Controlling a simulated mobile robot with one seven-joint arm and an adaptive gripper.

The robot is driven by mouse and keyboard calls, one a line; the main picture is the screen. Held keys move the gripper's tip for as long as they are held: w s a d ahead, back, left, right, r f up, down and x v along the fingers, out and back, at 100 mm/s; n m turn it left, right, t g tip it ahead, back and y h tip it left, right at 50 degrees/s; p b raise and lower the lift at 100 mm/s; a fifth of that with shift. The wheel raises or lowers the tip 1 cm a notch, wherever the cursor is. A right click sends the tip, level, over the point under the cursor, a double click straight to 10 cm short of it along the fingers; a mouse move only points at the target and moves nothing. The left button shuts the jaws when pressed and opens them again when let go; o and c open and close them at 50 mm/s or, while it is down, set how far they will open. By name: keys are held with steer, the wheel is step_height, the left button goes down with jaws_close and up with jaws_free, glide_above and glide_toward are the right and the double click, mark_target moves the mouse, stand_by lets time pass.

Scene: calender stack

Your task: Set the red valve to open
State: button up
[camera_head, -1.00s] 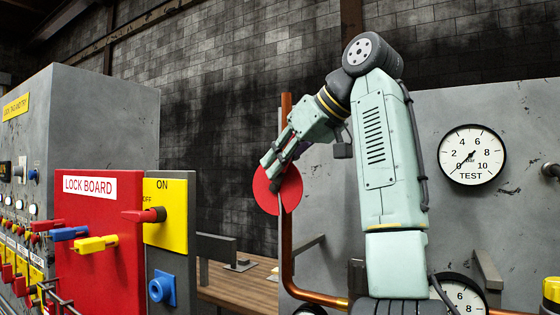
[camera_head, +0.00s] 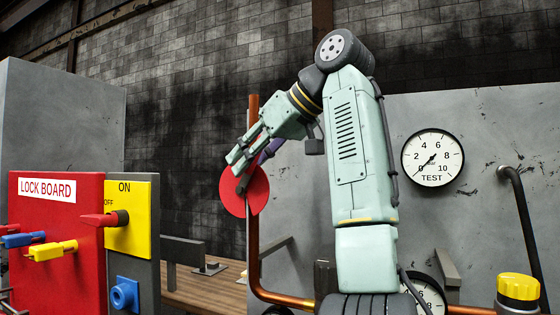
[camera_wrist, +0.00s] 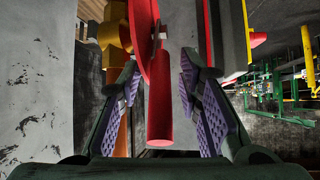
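The red valve shows as a red disc (camera_head: 256,188) by the upright copper pipe in the head view, partly hidden by my fingers. In the wrist view, the edge of the red disc (camera_wrist: 143,42) and a thick red handle (camera_wrist: 160,105) hang in front of a pipe. My gripper (camera_head: 240,168) points down and left over the disc. It is open: in the wrist view its purple-padded fingers (camera_wrist: 162,90) stand on either side of the red handle, with gaps visible on both sides. I cannot tell how deep the handle sits between them.
A red lock board (camera_head: 62,245) stands at the left, with a yellow ON/OFF panel (camera_head: 140,230) and a red switch handle (camera_head: 97,220). A grey panel holds a test gauge (camera_head: 432,158). A yellow-capped fitting (camera_head: 518,287) is at lower right. A wooden table (camera_head: 215,287) stands behind.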

steer(key=s+d, duration=0.6)
steer(key=d, duration=0.4)
steer(key=shift+s, duration=0.25)
steer(key=shift+o, duration=0.3)
steer(key=shift+a+f, duration=0.1)
steer(key=w+a+f+t+y+b, duration=0.2)
steer(key=w+f+t+y+b, duration=0.1)
steer(key=w+t+y, duration=0.1)
steer(key=s+d+t+y+b, duration=0.1)
steer(key=s+d+t+y, duration=0.1)
steer(key=s+t+y, duration=0.3)
steer(key=shift+g+y, duration=0.3)
steer(key=shift+g, duration=0.6)
steer(key=p+x, duration=0.2)
steer(key=x, duration=0.4)
steer(key=p+x, duration=0.2)
steer(key=x, duration=0.4)
steer(key=shift+w+d+r, duration=0.1)
steer(key=shift+w+d, duration=0.05)
steer(key=shift+d, duration=0.1)
jaws_close()
